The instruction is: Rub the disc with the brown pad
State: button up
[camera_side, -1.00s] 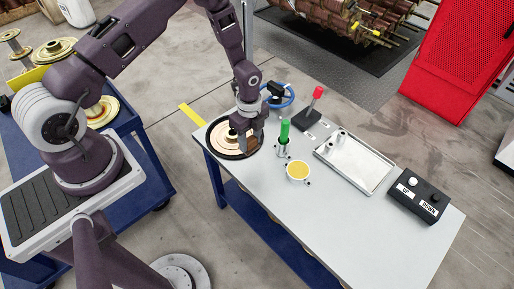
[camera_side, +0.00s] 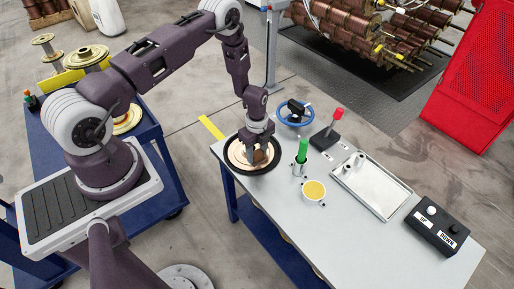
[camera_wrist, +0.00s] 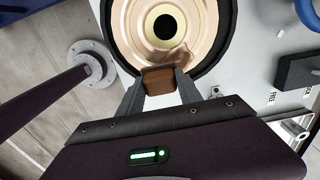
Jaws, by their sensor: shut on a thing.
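The disc (camera_side: 240,153) is a shiny copper-gold round with a dark centre hole, lying in a black round rim (camera_side: 270,167) at the table's far left corner. It fills the top of the wrist view (camera_wrist: 140,25). My gripper (camera_wrist: 158,90) is shut on the brown pad (camera_wrist: 160,80), a small block between the fingertips. The pad is over the near part of the disc, between its centre hole and rim. It appears to touch the disc, but the contact is hidden. A brownish smear or reflection (camera_wrist: 178,54) shows on the disc beside the pad.
On the grey table stand a green-handled tool in a holder (camera_side: 302,152), a yellow-filled cup (camera_side: 314,192), a red-knobbed lever (camera_side: 330,132), a blue handwheel (camera_side: 295,113), a metal tray (camera_side: 365,187) and an UP/DOWN button box (camera_side: 436,224).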

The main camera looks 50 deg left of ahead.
jog(key=shift+f, duration=1.6)
jog(key=shift+w+a+r, duration=0.1)
jog(key=shift+w+r, duration=0.3)
jog(key=shift+c, duration=0.6)
jog(key=shift+w+a+f, duration=0.15)
jog(key=shift+w+f, duration=0.25)
jog(key=shift+w, duration=0.35)
jog(key=shift+w+a, duration=0.2)
jog(key=shift+w, duration=0.65)
jog(key=shift+w+a, duration=0.15)
jog(key=shift+w, duration=0.75)
jog(key=shift+w+a, duration=0.2)
jog(key=shift+w, duration=0.65)
jog(key=shift+s+d, duration=0.3)
jog(key=shift+s, duration=0.95)
jog(key=shift+s+d, duration=0.25)
jog(key=shift+s, duration=1)
jog(key=shift+s+d, duration=0.3)
jog(key=shift+s, duration=0.95)
jog(key=shift+r, duration=4.15)
